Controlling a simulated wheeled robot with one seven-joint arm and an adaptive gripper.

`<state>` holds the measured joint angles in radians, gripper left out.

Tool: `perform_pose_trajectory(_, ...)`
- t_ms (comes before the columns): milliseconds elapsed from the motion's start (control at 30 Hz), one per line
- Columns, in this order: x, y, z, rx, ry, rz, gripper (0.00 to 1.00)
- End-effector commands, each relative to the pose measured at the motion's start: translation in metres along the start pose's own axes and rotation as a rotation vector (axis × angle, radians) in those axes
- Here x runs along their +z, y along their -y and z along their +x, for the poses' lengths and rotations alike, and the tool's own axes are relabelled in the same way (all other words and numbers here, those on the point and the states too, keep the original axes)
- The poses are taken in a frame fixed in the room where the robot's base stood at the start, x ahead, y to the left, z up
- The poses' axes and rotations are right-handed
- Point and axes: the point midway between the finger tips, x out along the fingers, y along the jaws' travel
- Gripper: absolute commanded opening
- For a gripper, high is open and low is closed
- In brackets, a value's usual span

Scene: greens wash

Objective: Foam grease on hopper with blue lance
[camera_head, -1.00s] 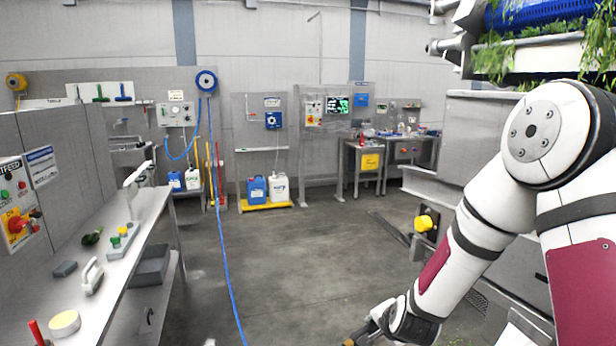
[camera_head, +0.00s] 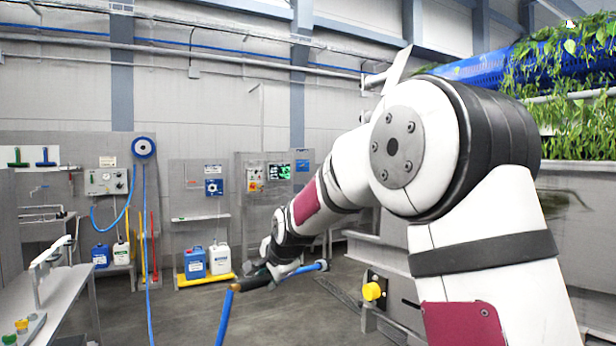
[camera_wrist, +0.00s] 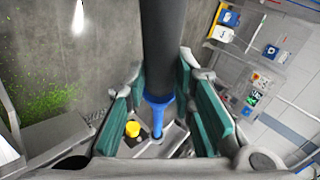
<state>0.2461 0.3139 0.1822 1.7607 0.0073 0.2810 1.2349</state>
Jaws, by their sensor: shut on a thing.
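The blue lance (camera_head: 305,269) is in my gripper (camera_head: 272,273), held near the middle of the head view above the floor. Its blue end points right and a blue hose (camera_head: 225,318) hangs from its brownish left end. In the wrist view, the lance's dark shaft (camera_wrist: 163,40) with a blue collar runs between the teal pads of my gripper (camera_wrist: 163,95), which is shut on it. A grey steel body (camera_head: 580,185) stands at the right under hanging greens, partly behind my arm.
A yellow knob (camera_head: 372,291) sticks out of the machine at the right. A workbench (camera_head: 62,300) stands at the left. Blue and white canisters (camera_head: 195,263) stand on a yellow tray by the back wall. A hose reel (camera_head: 143,147) hangs there. The middle floor is open.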

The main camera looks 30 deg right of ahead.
Motion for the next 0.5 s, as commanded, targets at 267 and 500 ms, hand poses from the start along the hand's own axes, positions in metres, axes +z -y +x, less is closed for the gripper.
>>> perform_pose_trajectory(267, -0.045, 0.072, -0.092, -0.030, -0.032, 0.108, 0.13)
perform_pose_trajectory(500, -0.068, 0.114, -0.188, -0.048, -0.072, 0.218, 0.13)
